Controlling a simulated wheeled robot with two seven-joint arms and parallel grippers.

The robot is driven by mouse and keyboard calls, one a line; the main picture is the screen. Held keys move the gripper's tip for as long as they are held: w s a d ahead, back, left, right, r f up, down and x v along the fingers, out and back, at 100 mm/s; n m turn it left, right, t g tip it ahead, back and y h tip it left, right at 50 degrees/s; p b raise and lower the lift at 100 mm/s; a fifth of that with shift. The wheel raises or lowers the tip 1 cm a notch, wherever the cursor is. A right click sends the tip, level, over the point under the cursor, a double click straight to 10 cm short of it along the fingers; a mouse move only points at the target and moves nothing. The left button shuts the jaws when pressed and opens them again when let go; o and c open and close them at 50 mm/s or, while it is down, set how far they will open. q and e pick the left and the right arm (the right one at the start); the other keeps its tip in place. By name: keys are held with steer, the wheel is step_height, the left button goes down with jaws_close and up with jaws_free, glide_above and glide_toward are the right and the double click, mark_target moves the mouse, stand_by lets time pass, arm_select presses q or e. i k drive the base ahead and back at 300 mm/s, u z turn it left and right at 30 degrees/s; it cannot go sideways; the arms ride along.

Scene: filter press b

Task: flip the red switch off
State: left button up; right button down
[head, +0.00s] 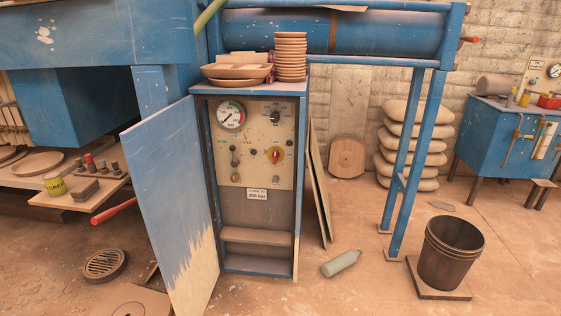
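The red switch (275,154) is a red rotary knob on the beige control panel (248,172) inside the open blue cabinet (225,262). Its handle looks roughly upright; its labels are too small to read. A dark knob (275,117) sits above it at the panel's top right. A round pressure gauge (231,115) is at the top left. A small lever (234,150) is left of the red switch. The cabinet door (172,200) stands open to the left. Neither of my grippers is in view.
Stacked clay dishes (291,57) and bowls (237,72) stand on the cabinet. A green bottle (341,263) lies on the floor at right. A brown bucket (450,252) stands farther right. A leaning board (320,185) is beside the cabinet. Floor in front is mostly clear.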

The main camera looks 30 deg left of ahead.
mark_target(275, 154)
steer(key=u, duration=0.9)
steer(key=i, duration=1.55)
steer(key=z, duration=0.35)
